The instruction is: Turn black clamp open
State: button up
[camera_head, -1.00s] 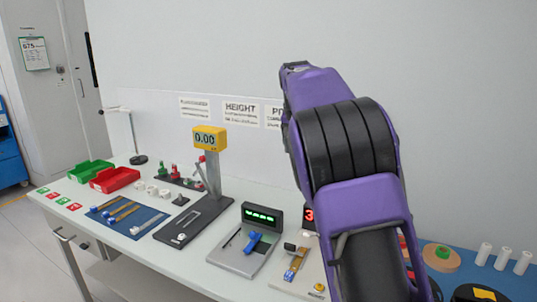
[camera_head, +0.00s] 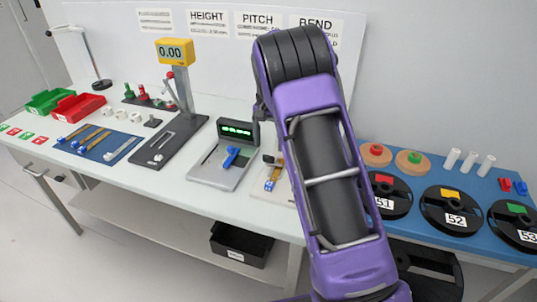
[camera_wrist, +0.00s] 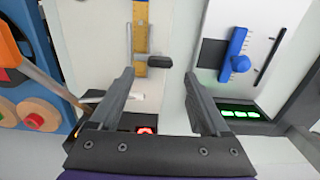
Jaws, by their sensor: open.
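A small black clamp (camera_wrist: 158,61) shows in the wrist view, beside the lower end of a brass-coloured strip (camera_wrist: 140,36) on a pale station plate. In the head view the clamp (camera_head: 271,160) is partly covered by my purple arm. My gripper (camera_wrist: 159,76) is open and empty, its two fingers pointing at the plate. The clamp appears between the fingertips in the picture, and I see no contact; the remaining distance is hard to tell. My gripper is hidden behind the arm in the head view.
A grey station with a blue handle (camera_wrist: 239,62) and a green-lit display (camera_head: 237,130) stands beside the clamp's station. A white lever (camera_wrist: 121,97) lies near the left finger. Black numbered reels (camera_head: 451,208) sit on a blue surface to the right. A black bin (camera_head: 240,244) is underneath.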

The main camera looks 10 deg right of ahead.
aim_at(269, 156)
notch_tip(269, 156, down, 5)
dwell(0.3)
grip_shut()
dwell(0.4)
